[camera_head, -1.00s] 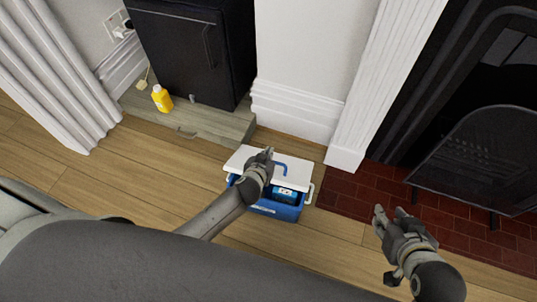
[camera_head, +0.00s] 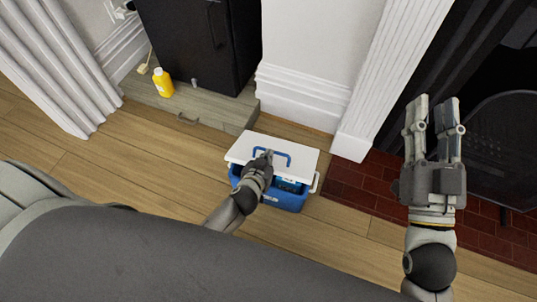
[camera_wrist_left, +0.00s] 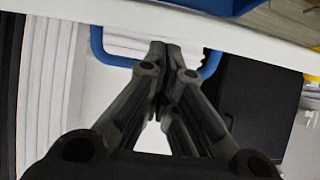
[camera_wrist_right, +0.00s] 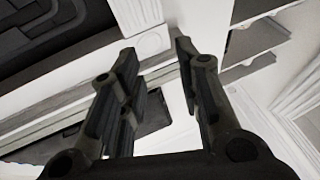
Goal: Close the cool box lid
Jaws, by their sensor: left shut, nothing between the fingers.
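The cool box (camera_head: 283,201) is a blue tub on the wooden floor. Its white lid (camera_head: 300,153) has a blue handle (camera_head: 287,152) and stands raised at the near side, with a blue item (camera_head: 292,184) showing in the gap. My left gripper (camera_head: 267,155) is shut and empty, its tips close to the lid handle. In the left wrist view, the shut tips (camera_wrist_left: 165,48) overlap the handle (camera_wrist_left: 209,64); I cannot tell whether they touch. My right gripper (camera_head: 434,105) is open and empty, well right of the box; it also shows in the right wrist view (camera_wrist_right: 155,50).
A red brick hearth (camera_head: 360,188) and fire screen (camera_head: 500,150) lie right. Floor left of the box is clear.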

